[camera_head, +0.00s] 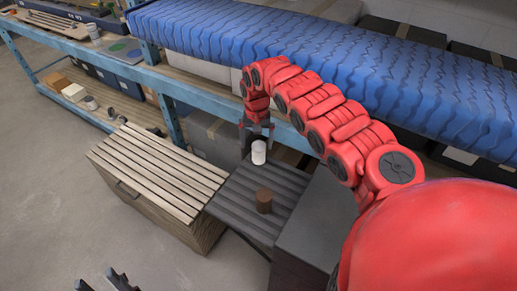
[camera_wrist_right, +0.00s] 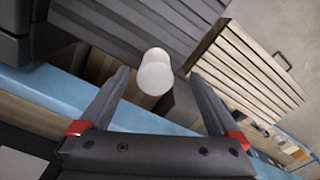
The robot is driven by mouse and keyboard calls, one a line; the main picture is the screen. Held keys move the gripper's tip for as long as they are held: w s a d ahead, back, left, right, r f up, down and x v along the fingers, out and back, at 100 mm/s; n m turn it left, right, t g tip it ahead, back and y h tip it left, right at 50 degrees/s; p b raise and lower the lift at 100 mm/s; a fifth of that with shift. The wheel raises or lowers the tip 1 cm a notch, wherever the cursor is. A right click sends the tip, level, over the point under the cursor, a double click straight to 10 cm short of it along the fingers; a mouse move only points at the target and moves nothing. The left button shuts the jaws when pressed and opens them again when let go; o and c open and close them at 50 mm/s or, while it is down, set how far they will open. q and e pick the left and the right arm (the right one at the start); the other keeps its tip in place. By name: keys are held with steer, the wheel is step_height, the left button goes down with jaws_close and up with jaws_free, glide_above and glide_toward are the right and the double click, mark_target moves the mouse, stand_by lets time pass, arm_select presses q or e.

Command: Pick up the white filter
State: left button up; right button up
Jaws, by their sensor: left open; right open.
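The white filter (camera_head: 258,153) is a small white cylinder standing upright near the back edge of the dark ribbed surface (camera_head: 240,192). It also shows in the right wrist view (camera_wrist_right: 155,74), where it sits between and beyond my open fingertips. My right gripper (camera_head: 257,130) is open, with its fingers close behind and above the filter in the head view. I cannot tell whether a finger touches it. In the right wrist view my right gripper (camera_wrist_right: 160,85) has empty space between its fingers near the palm. My left gripper (camera_head: 103,283) is open and empty at the bottom left.
A slatted wooden chest (camera_head: 160,175) is on the left. A blue shelf rack (camera_head: 170,118) runs behind, with a blue ribbed roll (camera_head: 330,55) on top. The floor at left is clear.

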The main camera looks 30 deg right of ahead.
mark_target(258, 145)
steer(key=shift+f, duration=0.75)
steer(key=f, duration=0.1)
steer(key=f+p, duration=0.1)
steer(key=d+f+p, duration=0.1)
steer(key=shift+w+f, duration=0.4)
steer(key=shift+f, duration=0.45)
steer(key=c, duration=1.5)
step_height(258, 145, up, 9)
steer(key=b, duration=0.3)
steer(key=shift+d+f, duration=0.1)
steer(key=shift+f, duration=0.05)
steer(key=shift+s+r, duration=0.1)
steer(key=shift+r, duration=0.55)
